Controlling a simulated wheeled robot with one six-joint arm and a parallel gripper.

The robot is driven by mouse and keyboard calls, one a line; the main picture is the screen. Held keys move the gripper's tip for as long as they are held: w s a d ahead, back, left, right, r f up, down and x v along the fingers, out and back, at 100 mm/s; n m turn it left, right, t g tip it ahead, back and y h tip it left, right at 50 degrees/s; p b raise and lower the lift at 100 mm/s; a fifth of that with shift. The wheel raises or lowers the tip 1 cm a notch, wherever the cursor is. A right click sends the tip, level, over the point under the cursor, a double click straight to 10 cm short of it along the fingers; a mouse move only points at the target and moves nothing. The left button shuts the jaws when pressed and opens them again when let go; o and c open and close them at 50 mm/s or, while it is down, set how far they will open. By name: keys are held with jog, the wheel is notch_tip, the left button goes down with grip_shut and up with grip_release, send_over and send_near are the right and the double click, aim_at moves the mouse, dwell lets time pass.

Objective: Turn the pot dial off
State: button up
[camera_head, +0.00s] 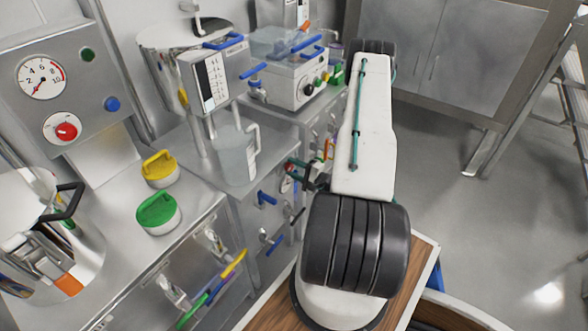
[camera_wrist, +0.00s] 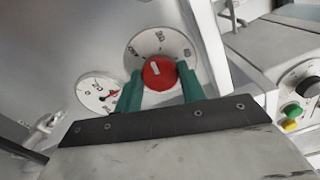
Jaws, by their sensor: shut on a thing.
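The pot dial is a red round knob (camera_wrist: 158,74) on a white scale plate (camera_wrist: 176,43) in the wrist view. A white mark shows on the knob's face, towards its upper left. The scale's lettering is too blurred to read surely. My gripper (camera_wrist: 160,84) has one green finger on each side of the red knob and is shut on it. In the head view, my gripper (camera_head: 308,172) is at the front of the steel cabinets, left of my white arm, and the knob is too small there to tell clearly.
A round gauge (camera_wrist: 98,93) with a red needle sits left of the dial. A panel with a black knob (camera_wrist: 313,84) is at the right. In the head view, another red knob (camera_head: 66,131) sits on the left panel, and a clear jug (camera_head: 237,155) stands on the counter.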

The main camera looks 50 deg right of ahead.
jog(key=n, duration=0.3)
jog(key=shift+n, duration=2.2)
jog(key=o, duration=1)
jog(key=shift+c, duration=0.2)
jog(key=s, duration=0.8)
jog(key=shift+d, duration=0.3)
